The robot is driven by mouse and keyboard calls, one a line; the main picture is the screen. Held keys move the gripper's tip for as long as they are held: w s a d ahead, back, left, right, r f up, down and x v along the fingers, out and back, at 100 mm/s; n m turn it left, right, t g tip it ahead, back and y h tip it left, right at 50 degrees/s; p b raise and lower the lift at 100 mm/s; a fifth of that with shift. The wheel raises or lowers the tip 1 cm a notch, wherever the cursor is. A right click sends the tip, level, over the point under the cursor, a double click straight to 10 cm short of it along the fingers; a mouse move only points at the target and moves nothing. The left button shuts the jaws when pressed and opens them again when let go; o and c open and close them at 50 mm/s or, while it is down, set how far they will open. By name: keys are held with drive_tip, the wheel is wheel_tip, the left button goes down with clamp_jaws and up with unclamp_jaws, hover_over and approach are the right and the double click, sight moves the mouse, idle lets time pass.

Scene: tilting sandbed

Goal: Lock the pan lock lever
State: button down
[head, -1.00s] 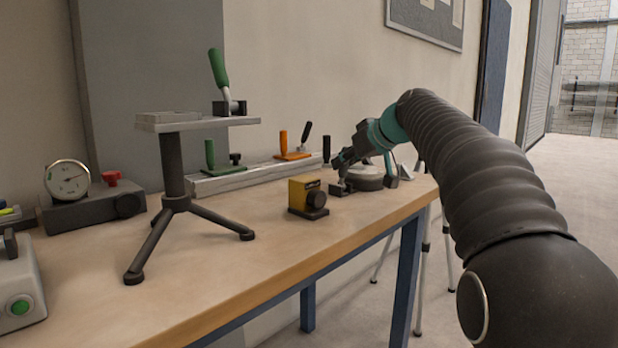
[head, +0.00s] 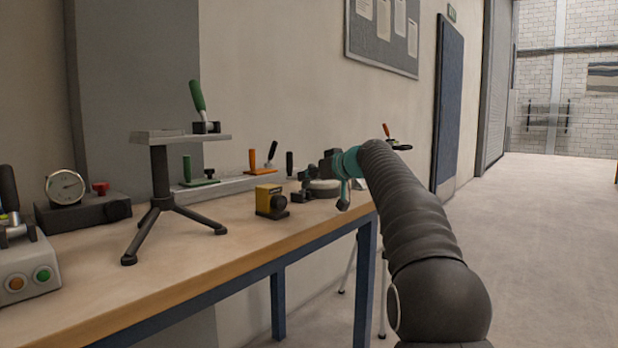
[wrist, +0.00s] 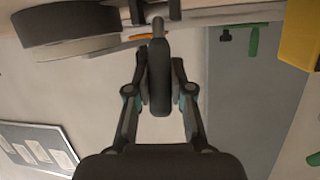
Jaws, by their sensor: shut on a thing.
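A lever with a thick black handle (wrist: 159,85) and a grey metal stem fills the middle of the wrist view. Its stem runs to a dark mount (wrist: 155,10) at the top edge. My gripper (wrist: 159,75) is shut on the handle, one finger on each side. In the head view my gripper (head: 308,174) is small and dark at the far end of the bench, beside a round grey disc (head: 324,188). There my wrist and its size hide the held lever. No label marks which lever is the pan lock.
A yellow box (head: 270,202) stands left of my gripper on the bench (head: 190,262). Behind it, green (head: 187,168) and orange-handled (head: 252,160) levers stand on a rail. A tripod stand (head: 160,180) carries another green lever (head: 197,95). Open floor lies to the right.

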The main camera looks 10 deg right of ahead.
drive_tip(key=shift+d+f, duration=0.1)
drive_tip(key=shift+d, duration=0.05)
drive_tip(key=c, duration=1)
unclamp_jaws()
drive_tip(key=shift+d, duration=0.1)
drive_tip(key=shift+a, duration=0.25)
drive_tip(key=v, duration=1.2)
